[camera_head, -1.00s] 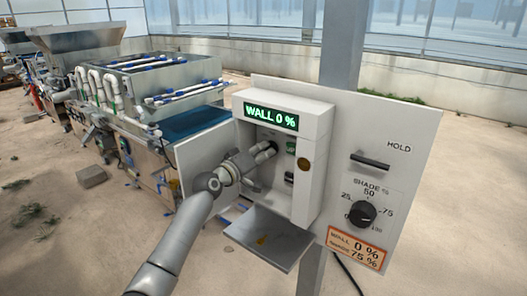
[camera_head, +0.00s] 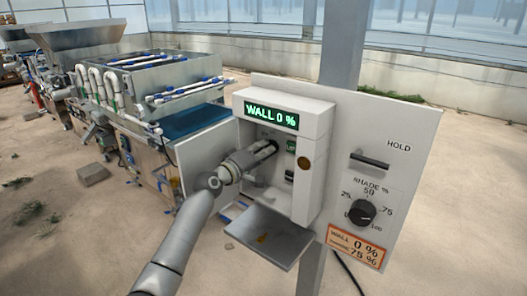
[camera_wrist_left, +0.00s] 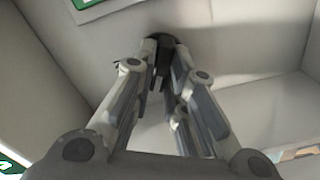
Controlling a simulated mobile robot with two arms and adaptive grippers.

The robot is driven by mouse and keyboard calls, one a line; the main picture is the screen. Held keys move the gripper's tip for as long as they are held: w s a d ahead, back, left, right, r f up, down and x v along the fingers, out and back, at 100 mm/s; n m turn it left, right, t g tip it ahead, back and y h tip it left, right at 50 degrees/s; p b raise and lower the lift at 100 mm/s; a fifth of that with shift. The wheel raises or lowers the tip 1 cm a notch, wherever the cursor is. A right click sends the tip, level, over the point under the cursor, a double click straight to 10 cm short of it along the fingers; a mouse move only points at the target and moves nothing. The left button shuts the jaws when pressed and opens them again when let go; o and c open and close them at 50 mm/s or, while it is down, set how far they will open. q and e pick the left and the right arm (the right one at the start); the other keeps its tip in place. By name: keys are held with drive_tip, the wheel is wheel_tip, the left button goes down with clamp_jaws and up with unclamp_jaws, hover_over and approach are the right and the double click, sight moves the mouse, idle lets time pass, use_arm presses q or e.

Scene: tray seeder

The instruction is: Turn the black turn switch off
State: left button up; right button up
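The black turn switch (camera_wrist_left: 165,42) sits on the inner wall of the white control box (camera_head: 316,112). In the left wrist view it lies at the tips of my left gripper (camera_wrist_left: 165,70). The two fingers are close together, one on each side of its dark grip, and look shut on it. In the head view my left gripper (camera_head: 268,150) reaches into the open box from the left and hides most of the switch. Which way the switch is turned cannot be told. The green display (camera_head: 271,115) reads "WALL 0 %". My right gripper is not in view.
A hinged door (camera_head: 200,158) stands open at the box's left, and a grey flap (camera_head: 268,238) hangs below. The panel on the right carries a HOLD handle (camera_head: 370,161), a black shade dial (camera_head: 361,213) and an orange-edged label (camera_head: 355,249). Seeder machinery (camera_head: 160,80) stands behind left.

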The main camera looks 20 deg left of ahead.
use_arm(q)
drive_tip(key=o, duration=0.4)
drive_tip(key=shift+c, duration=0.2)
drive_tip(key=shift+s, duration=0.1)
drive_tip(key=v, duration=0.7)
drive_tip(key=shift+s, duration=0.15)
drive_tip(key=shift+a, duration=0.1)
